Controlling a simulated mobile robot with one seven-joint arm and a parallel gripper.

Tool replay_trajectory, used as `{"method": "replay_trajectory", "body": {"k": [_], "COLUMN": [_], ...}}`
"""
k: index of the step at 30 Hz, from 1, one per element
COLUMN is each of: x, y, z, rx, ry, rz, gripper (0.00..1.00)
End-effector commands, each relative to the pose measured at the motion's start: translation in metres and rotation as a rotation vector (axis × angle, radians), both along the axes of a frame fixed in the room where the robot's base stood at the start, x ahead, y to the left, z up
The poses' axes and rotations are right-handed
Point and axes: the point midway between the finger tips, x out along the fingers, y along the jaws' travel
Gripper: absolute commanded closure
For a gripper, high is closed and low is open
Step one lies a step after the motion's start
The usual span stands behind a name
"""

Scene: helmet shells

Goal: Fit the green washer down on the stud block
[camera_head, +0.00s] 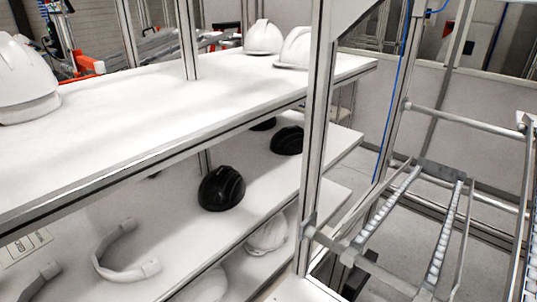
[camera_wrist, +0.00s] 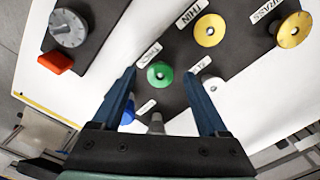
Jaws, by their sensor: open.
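The green washer (camera_wrist: 160,74) is a round green disc with a pale centre. It lies on a dark board (camera_wrist: 232,52) in the wrist view. My gripper (camera_wrist: 160,79) is open, with one blue finger on each side of the washer in the picture. I cannot tell how far above it the fingertips are. A dark block (camera_wrist: 92,57) at upper left carries a round grey piece (camera_wrist: 70,28); I cannot tell whether this is the stud block. The head view shows neither the washer nor my gripper.
Yellow discs (camera_wrist: 210,30) (camera_wrist: 290,30) sit on the dark board near labels reading THIN and BRASS. A blue piece (camera_wrist: 127,112) and a grey peg (camera_wrist: 156,123) are near my fingers. A red block (camera_wrist: 55,62) is at left. The head view shows shelves (camera_head: 150,105) with helmets (camera_head: 262,38).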

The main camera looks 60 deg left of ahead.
Motion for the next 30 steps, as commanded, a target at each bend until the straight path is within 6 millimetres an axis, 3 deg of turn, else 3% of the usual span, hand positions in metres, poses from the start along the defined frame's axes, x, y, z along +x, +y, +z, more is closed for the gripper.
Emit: {"method": "replay_trajectory", "body": {"k": [13, 26, 30], "x": [0.0003, 0.0002, 0.0002], "y": [0.0002, 0.0001, 0.0001], "z": [-0.0025, -0.0025, -0.0025], "rx": [0.001, 0.001, 0.001], "ry": [-0.001, -0.001, -0.001], "rz": [0.0, 0.0, 0.0], "gripper": [0.23, 1.0, 1.0]}}
